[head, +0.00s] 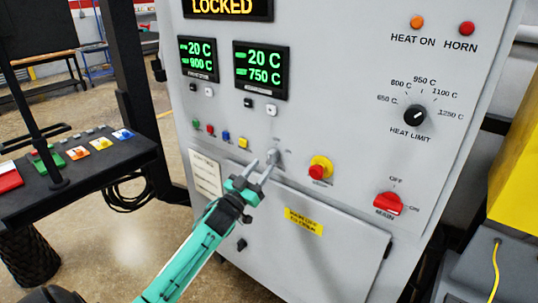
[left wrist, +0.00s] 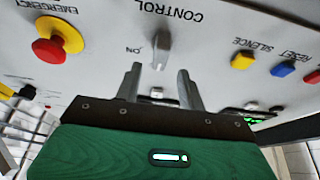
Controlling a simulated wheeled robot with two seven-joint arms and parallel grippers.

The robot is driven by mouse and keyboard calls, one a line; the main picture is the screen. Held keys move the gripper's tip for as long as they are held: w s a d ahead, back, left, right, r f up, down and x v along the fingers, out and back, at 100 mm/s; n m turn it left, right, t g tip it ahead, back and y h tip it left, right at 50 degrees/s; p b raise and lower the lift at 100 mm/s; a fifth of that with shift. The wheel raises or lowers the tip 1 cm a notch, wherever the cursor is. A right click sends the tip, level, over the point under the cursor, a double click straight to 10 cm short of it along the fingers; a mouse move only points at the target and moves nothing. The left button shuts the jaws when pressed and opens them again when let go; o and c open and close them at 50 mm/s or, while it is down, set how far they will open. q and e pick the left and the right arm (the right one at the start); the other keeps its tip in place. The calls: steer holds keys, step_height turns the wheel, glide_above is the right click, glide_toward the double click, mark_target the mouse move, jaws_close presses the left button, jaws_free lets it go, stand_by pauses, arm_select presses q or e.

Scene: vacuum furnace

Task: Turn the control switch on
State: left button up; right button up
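The control switch (head: 274,157) is a small grey lever on the lower middle of the grey panel. In the left wrist view, where the labels are upside down, the switch (left wrist: 161,46) sits under the word CONTROL, with ON to its left in the picture. My left gripper (head: 261,168) is close to the panel at the switch. Its two fingers are open and apart, with nothing between them in the left wrist view (left wrist: 161,78). The switch shows just beyond the fingertips, roughly in line with the gap. Contact cannot be told. My right gripper is in neither view.
A red-and-yellow emergency button (head: 320,167) is right of the switch; it also shows in the left wrist view (left wrist: 57,42). A yellow button (head: 243,143) is just left. A red main switch (head: 387,204) is at lower right. A dark button console (head: 75,165) stands at left.

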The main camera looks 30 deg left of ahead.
mark_target(269, 159)
arm_select(q)
steer(key=shift+p+x, duration=0.6)
steer(key=shift+x, duration=2)
steer(key=shift+f, duration=0.1)
jaws_close()
